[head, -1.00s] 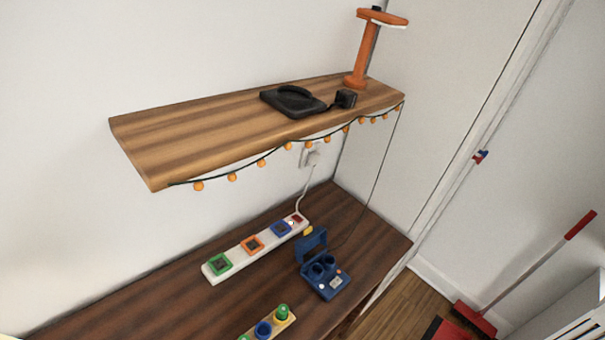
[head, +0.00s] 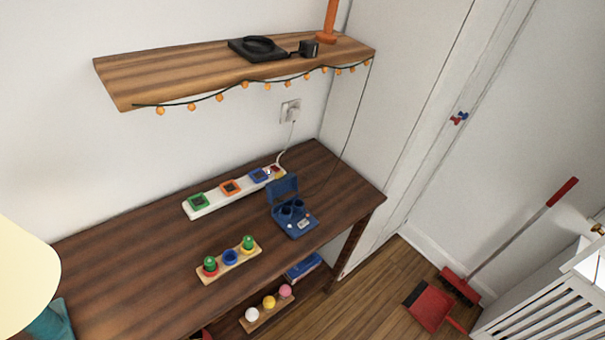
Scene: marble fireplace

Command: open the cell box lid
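The blue cell box (head: 296,226) stands on the dark wooden table, right of the middle of the head view. Its blue lid (head: 283,188) is raised at the back, tilted up from the body. Two dark round wells and small light marks show on the box's top. A thin dark cable runs from near the box up to the shelf's lights. My gripper is not in view, and nothing touches the box.
A white power strip (head: 218,199) with coloured sockets lies behind the box. A wooden peg holder (head: 216,276) with coloured pieces lies in front left. A wall shelf (head: 165,79) with string lights overhangs the table's back. A lamp shade (head: 22,270) is at left. Bare table lies between.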

